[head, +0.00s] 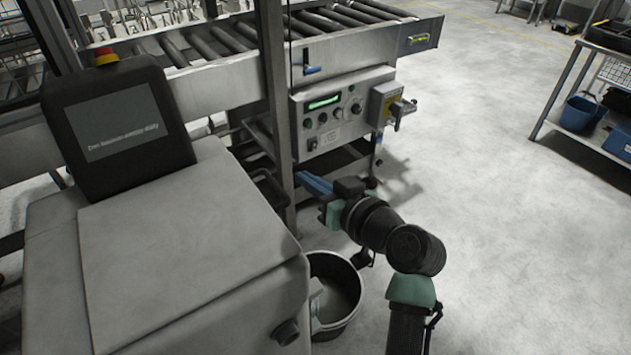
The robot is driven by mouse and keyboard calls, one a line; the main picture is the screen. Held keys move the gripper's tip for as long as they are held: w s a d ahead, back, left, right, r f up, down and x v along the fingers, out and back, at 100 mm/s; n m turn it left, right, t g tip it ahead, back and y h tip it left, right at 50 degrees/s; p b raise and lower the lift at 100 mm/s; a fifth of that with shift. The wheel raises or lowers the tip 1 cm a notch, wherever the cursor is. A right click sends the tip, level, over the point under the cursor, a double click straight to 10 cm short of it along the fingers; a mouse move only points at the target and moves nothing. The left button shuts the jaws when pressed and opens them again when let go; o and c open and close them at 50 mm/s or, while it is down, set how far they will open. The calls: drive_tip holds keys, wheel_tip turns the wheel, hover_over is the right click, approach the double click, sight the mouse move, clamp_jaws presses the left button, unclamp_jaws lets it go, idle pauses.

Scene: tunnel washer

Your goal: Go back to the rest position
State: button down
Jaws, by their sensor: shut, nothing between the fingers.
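My gripper (307,180) is in the head view, just right of the steel post and below the control box. Its blue fingers are together, with nothing seen between them. They point left, toward the frame under the conveyor. My arm reaches up from the bottom edge and bends left to the gripper. The post is close to the fingertips; I cannot tell whether they touch.
A grey cabinet (170,250) fills the left. Open floor lies right, before a shelf (598,142).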

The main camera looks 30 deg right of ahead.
drive_tip(key=shift+v, duration=0.8)
drive_tip(key=w+a+r+n+t+h, duration=0.15)
drive_tip(key=a+r, duration=0.25)
drive_tip(key=r, duration=0.4)
drive_tip(key=w+a+r+t, duration=0.1)
drive_tip(key=a+r+t, duration=0.1)
drive_tip(key=a+r, duration=0.35)
drive_tip(key=w+a+r+n+t, duration=0.1)
drive_tip(key=a+r, duration=0.2)
drive_tip(key=r, duration=0.6)
drive_tip(key=s+a+r+t, duration=0.3)
drive_tip(key=s+a+r, duration=0.3)
drive_tip(key=r, duration=0.3)
drive_tip(key=s+a+r+t, duration=0.4)
drive_tip(key=s+a+r, duration=0.25)
drive_tip(key=r, duration=0.35)
wheel_tip(320, 180, up, 14)
drive_tip(key=s+p, duration=0.1)
drive_tip(key=p, duration=1.2)
drive_tip(key=shift+s+y, duration=0.25)
drive_tip(key=shift+y, duration=0.1)
drive_tip(key=shift+m+t, duration=0.25)
